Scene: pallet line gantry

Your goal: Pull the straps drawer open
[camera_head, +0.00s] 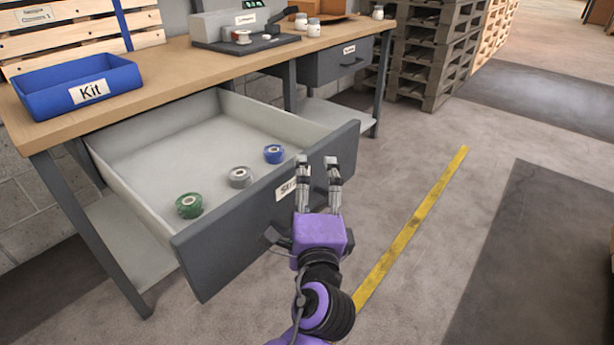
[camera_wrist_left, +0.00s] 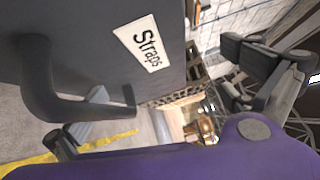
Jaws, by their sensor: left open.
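The straps drawer (camera_head: 260,215) is pulled well out from under the workbench, its grey front labelled "Straps" (camera_wrist_left: 143,43). Inside lie a green roll (camera_head: 189,205), a grey roll (camera_head: 240,177) and a blue roll (camera_head: 273,153). The dark drawer handle (camera_head: 277,238) shows just left of my left gripper's palm and is partly hidden; the handle also shows in the left wrist view (camera_wrist_left: 70,104). My purple left gripper (camera_head: 319,163) is open, its fingers spread and empty, just in front of the drawer front. My right gripper is not in view.
The wooden workbench (camera_head: 170,75) carries a blue Kit bin (camera_head: 75,82), a grey device (camera_head: 240,28) and small jars. A second drawer (camera_head: 343,60) at the right is shut. Pallets (camera_head: 432,50) stand behind. The floor right of the drawer is clear, with a yellow line (camera_head: 415,225).

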